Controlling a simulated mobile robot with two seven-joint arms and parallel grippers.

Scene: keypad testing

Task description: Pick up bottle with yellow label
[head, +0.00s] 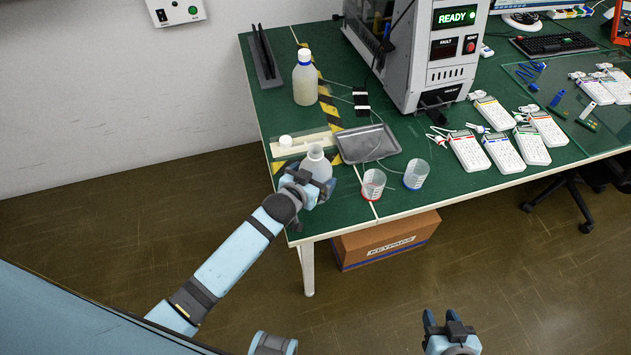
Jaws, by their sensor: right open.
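A translucent bottle without a cap (317,163) stands at the table's near left corner. My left gripper (311,182) is at this bottle, with its fingers at the bottle's near side; whether they press on it cannot be told. The bottle's lower part is hidden by the gripper, and I see no yellow label on it. A second bottle (304,82) with a white and blue cap stands upright further back, apart from both grippers; no yellow label is clear on it. My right gripper (446,325) is open and empty, over the floor in front of the table.
A white cap (285,142) lies on a pale strip beside the uncapped bottle. A grey tray (352,147) and two measuring cups (373,184) (416,174) are to the right. A test machine (420,50) and several white keypads (503,152) stand further right. A box (385,240) is under the table.

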